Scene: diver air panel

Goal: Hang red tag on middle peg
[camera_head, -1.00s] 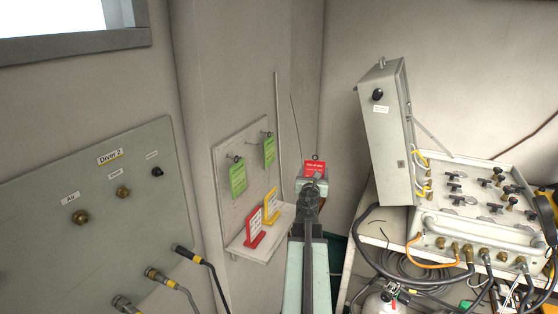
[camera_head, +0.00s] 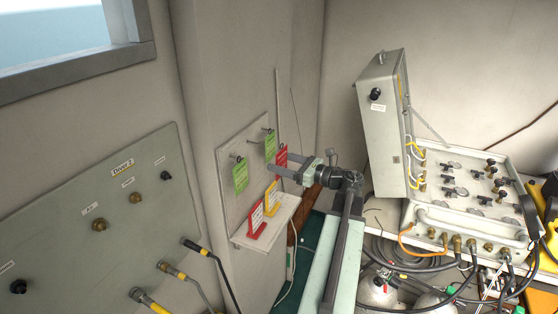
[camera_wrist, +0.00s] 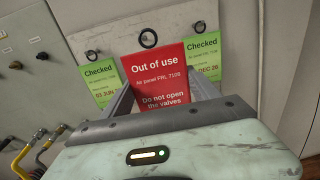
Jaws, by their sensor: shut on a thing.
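My gripper (camera_head: 280,172) is shut on the red tag (camera_head: 282,158), in front of the peg board (camera_head: 228,200). In the wrist view the red tag (camera_wrist: 160,72) stands upright and slightly tilted between the fingers, its "Out of use" text facing me and its black ring (camera_wrist: 148,38) on top. One green tag (camera_head: 240,177) hangs at the left of the board and another green tag (camera_head: 270,146) at the right. In the wrist view the red tag appears between them.
A valve panel (camera_head: 60,215) with hoses stands at the left. An open air panel case (camera_head: 380,130) and tangled hoses are at the right.

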